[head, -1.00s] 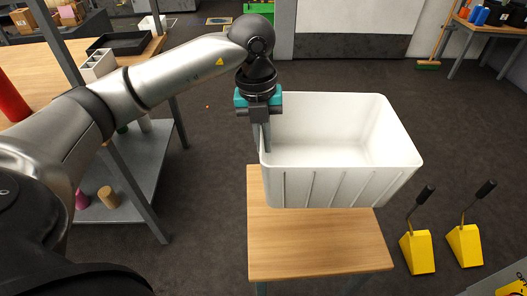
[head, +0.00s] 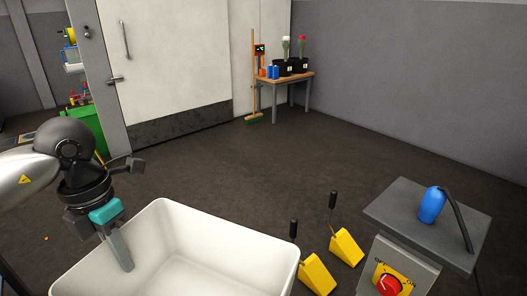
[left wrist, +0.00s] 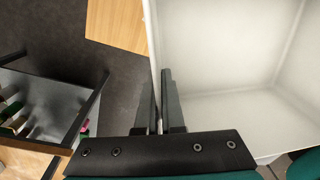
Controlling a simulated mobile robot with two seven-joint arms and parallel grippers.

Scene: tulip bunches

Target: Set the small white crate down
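The white crate (head: 235,250) is at the bottom of the head view, its opening facing up and its lower part cut off by the frame. It looks empty where I see inside. My left gripper (head: 120,250) is at the crate's left wall, one finger inside. In the left wrist view the fingers (left wrist: 160,105) lie close on both sides of the wall of the crate (left wrist: 235,50). A wooden table top (left wrist: 117,22) shows below, outside that wall. Whether the crate's base touches it is hidden. My right gripper is out of view.
Two yellow wedges with black handles (head: 345,248) (head: 318,275) stand on the floor right of the crate. A grey stand (head: 405,215) with a blue bottle and red knob is at the right. A bench (head: 290,80) is far back. The middle floor is open.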

